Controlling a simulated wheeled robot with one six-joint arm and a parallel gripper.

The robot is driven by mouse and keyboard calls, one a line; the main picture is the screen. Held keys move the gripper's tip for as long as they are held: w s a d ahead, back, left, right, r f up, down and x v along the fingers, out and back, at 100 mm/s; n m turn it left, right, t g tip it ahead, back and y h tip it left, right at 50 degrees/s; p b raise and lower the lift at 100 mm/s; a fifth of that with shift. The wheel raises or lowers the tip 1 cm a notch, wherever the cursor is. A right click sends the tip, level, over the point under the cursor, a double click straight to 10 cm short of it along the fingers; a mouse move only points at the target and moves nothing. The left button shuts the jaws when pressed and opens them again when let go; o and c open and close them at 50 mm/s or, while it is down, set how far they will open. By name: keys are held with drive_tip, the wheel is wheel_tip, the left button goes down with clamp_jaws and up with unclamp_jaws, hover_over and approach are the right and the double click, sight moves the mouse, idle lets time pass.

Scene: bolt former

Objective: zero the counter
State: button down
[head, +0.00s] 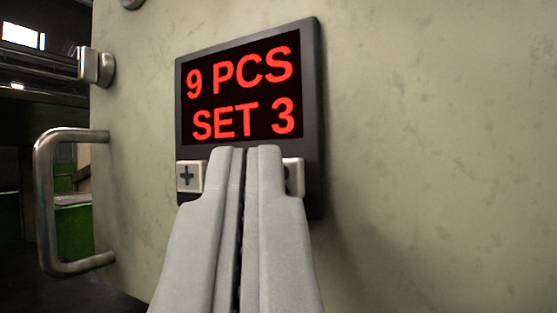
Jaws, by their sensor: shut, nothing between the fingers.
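The counter (311,60) is a dark box on a pale green panel, with a black screen that reads "9 PCS SET 3" in red. Below the screen, a light button marked "+" (187,177) shows to the left of my fingers. A second light button (297,178) shows only in part to their right, its mark mostly hidden. My gripper (244,152) is shut and empty, its fingertips in front of the counter's lower edge between the two buttons. My fingers hide the middle of that lower strip. I cannot tell whether the tips touch the counter.
A metal bar handle (45,200) stands out from the panel at the left. A metal hinge-like block (96,67) sits above it on the panel edge. The panel (440,160) is bare to the right of the counter.

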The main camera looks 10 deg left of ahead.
drive_tip(key=shift+w, duration=0.1)
idle(0.3)
drive_tip(key=shift+s+a, duration=0.15)
drive_tip(key=shift+s, duration=0.4)
drive_tip(key=s+a, duration=0.2)
drive_tip(key=s, duration=0.3)
drive_tip(key=shift+s, duration=0.35)
idle(0.4)
drive_tip(key=shift+s, duration=0.1)
